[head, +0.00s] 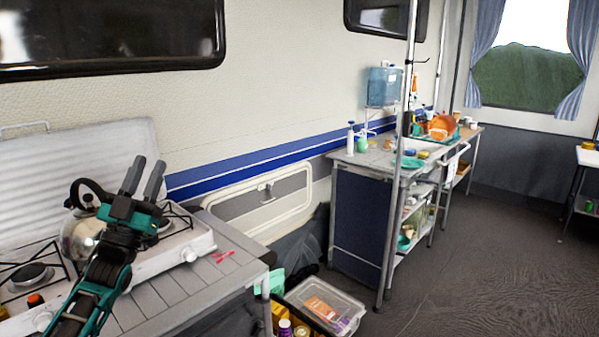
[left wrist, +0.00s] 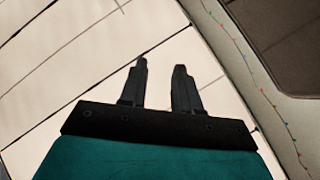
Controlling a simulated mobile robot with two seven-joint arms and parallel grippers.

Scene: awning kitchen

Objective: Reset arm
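My left gripper (head: 144,178) is raised above the stove at the lower left of the head view, its fingers pointing up. In the left wrist view its two dark fingers (left wrist: 162,80) stand apart with nothing between them, against a pale panelled ceiling. The gripper is open and empty. My right gripper is in neither view.
A metal kettle (head: 82,238) stands on the white camp stove (head: 190,238), partly behind my left arm. The tiled counter (head: 180,290) is mostly clear. A clear storage box (head: 335,292) sits on the floor. A sink counter (head: 360,160) stands farther back. Open floor (head: 470,270) lies at right.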

